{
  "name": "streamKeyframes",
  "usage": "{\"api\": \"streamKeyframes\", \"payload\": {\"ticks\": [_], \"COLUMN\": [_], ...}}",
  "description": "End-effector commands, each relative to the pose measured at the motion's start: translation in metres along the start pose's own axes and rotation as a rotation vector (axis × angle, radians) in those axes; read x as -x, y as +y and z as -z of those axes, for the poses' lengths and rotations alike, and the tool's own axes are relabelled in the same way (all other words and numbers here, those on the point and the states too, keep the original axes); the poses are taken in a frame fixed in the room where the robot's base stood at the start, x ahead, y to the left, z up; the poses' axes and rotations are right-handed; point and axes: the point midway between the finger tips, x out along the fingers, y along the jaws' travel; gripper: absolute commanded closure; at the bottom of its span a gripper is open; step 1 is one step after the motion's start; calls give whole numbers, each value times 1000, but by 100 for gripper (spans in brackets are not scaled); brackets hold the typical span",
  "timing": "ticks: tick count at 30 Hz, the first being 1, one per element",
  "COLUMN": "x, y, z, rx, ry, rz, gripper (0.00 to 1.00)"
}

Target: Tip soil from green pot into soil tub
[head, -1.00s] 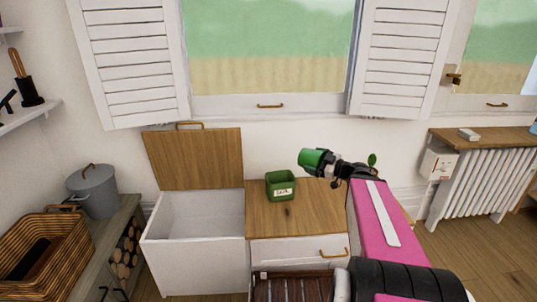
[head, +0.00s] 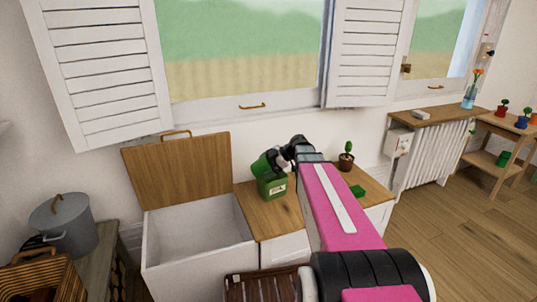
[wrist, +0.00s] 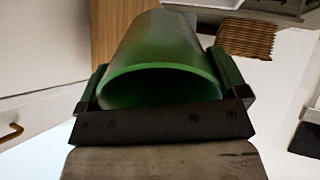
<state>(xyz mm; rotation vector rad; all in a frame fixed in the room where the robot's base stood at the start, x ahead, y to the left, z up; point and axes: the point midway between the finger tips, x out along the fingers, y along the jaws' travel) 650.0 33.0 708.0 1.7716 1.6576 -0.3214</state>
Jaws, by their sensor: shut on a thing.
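My gripper (head: 281,158) is shut on the green pot (head: 264,165), one finger on each side of it. The pot is tilted above and close against the soil tub (head: 272,187), a green square tub with a white label on the wooden cabinet top. I cannot tell if the two touch. In the wrist view the pot (wrist: 165,48) shows its round rim and a dark green inside. No soil can be made out there. The tub's opening is mostly hidden behind the pot and gripper.
An open white chest (head: 198,235) with its wooden lid raised stands left of the cabinet top (head: 279,217). A small potted plant (head: 346,160) and a flat green thing (head: 357,191) are on the right. A grey lidded pot (head: 64,226) stands far left.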

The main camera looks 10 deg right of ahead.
Motion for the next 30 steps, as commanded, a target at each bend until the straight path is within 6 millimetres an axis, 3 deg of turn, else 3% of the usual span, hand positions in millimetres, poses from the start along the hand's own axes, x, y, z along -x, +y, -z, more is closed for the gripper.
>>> {"api": "streamKeyframes", "payload": {"ticks": [1, 9, 21, 30], "x": [-5, -16, -1, 4], "y": [11, 41, 103, 111], "z": [-6, -32, -55, -56], "rx": [24, 171, 353, 371], "ry": [-49, -363, -733, -775], "rz": [51, 304, 502, 519], "gripper": [37, 37, 37, 37]}}
